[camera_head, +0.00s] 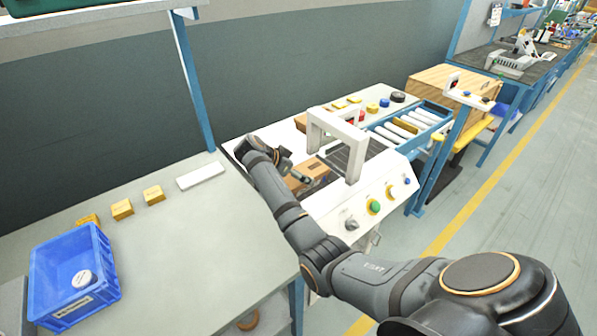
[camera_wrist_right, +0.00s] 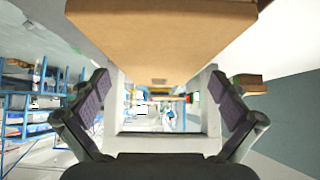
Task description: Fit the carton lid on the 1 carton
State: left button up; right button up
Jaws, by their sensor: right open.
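A brown cardboard carton (camera_head: 309,168) sits on the white machine top, left of the white arch. My right gripper (camera_head: 297,176) is at the carton's near left side and hides part of it. In the right wrist view a large brown cardboard surface (camera_wrist_right: 160,40) fills the top, close ahead of the open fingers (camera_wrist_right: 160,90); nothing is seen gripped between them. Whether this surface is the carton or its lid I cannot tell. A separate lid cannot be made out for certain. My left gripper is not in view.
The white arch (camera_head: 348,145) stands over a dark belt beside a roller conveyor (camera_head: 410,122). Buttons line the sloped front panel (camera_head: 378,205). A blue bin (camera_head: 75,275), several yellow blocks (camera_head: 122,209) and a white flat piece (camera_head: 200,177) are on the left bench, otherwise mostly clear.

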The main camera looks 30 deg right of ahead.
jog(key=shift+a+r, duration=0.1)
jog(key=shift+a, duration=0.05)
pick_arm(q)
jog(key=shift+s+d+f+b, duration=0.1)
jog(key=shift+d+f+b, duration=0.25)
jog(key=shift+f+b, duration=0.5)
pick_arm(e)
jog(key=v, duration=1.1)
jog(key=shift+a+r, duration=0.2)
jog(key=shift+r, duration=0.05)
jog(key=shift+s+f, duration=0.1)
